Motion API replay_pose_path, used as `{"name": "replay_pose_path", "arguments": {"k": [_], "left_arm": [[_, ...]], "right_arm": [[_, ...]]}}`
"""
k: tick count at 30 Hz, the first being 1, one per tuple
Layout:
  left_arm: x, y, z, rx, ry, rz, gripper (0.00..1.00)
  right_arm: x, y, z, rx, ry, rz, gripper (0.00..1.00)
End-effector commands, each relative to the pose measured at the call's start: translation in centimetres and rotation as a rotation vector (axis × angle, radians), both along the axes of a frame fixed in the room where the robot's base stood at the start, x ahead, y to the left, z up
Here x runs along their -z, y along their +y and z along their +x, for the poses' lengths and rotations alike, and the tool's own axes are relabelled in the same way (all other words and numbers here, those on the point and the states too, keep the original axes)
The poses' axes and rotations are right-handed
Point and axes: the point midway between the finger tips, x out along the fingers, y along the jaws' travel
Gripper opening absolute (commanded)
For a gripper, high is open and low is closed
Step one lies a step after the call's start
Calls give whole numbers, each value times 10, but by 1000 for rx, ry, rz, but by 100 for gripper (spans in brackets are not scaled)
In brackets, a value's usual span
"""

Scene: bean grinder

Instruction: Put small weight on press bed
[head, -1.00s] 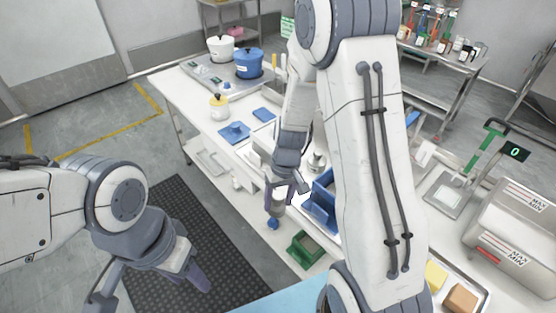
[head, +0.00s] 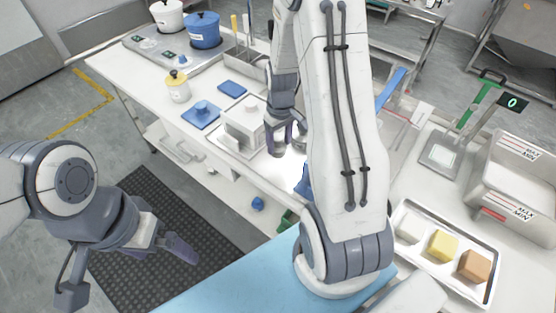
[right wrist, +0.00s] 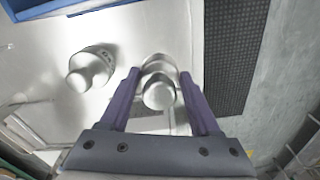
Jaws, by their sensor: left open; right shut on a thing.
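My right gripper (right wrist: 158,85) is shut on a knobbed silver metal weight (right wrist: 158,94), which I take as the small weight. In the head view my right gripper (head: 283,142) is over the white table beside a white block-shaped unit (head: 243,124); the weight is hard to make out there. A second knobbed metal weight (right wrist: 92,66) stands apart on the table in the right wrist view. I cannot tell for sure which surface is the press bed. My left gripper (head: 180,248) is open and empty, over the dark floor mat.
A tray (head: 484,290) with coloured blocks is at the right. My right arm hides part of the table.

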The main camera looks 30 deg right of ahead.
Motion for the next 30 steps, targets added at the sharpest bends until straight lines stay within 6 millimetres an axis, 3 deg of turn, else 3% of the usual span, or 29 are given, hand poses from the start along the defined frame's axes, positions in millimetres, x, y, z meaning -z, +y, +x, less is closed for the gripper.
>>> {"name": "replay_pose_path", "arguments": {"k": [15, 28, 29, 30], "left_arm": [[-8, 0, 0, 0, 0, 0, 100], [-4, 0, 0, 0, 0, 0, 100], [-5, 0, 0, 0, 0, 0, 100], [-5, 0, 0, 0, 0, 0, 100]], "right_arm": [[62, 2, 0, -2, 0, 1, 0], [69, 2, 1, -1, -3, 0, 0], [69, 2, 1, -1, -2, 0, 71], [68, 2, 1, -1, -2, 0, 86]]}}
